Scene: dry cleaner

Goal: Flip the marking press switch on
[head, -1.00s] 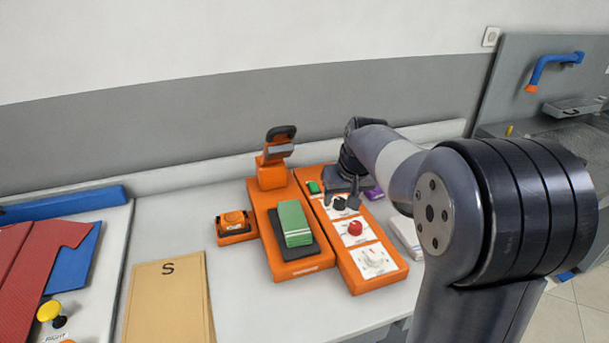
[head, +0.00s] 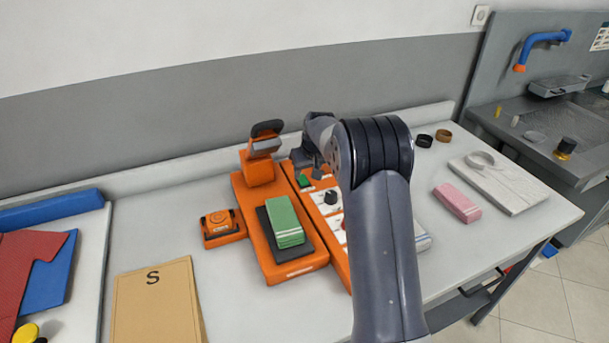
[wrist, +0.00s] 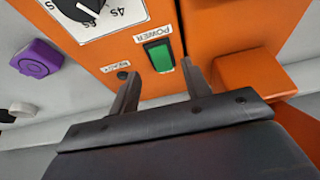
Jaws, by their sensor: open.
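The marking press is orange, with a press base (head: 250,222) that carries a folded green cloth (head: 287,221) on a dark pad. Beside it is an orange control panel (head: 318,212). A green rocker switch (wrist: 158,56) labelled POWER sits on the panel, and it also shows in the head view (head: 304,181). My gripper (wrist: 165,82) is open and empty, with the switch just ahead of and between its two fingertips in the wrist view. Contact cannot be told. In the head view my arm partly hides the panel and the gripper is small beside the switch.
A black dial (wrist: 80,8) and a dark indicator labelled READY (wrist: 122,75) are near the switch. A purple object (wrist: 38,58) lies beside the panel. The press's raised head (head: 258,165) stands close by. A pink cloth (head: 457,202) lies to the right.

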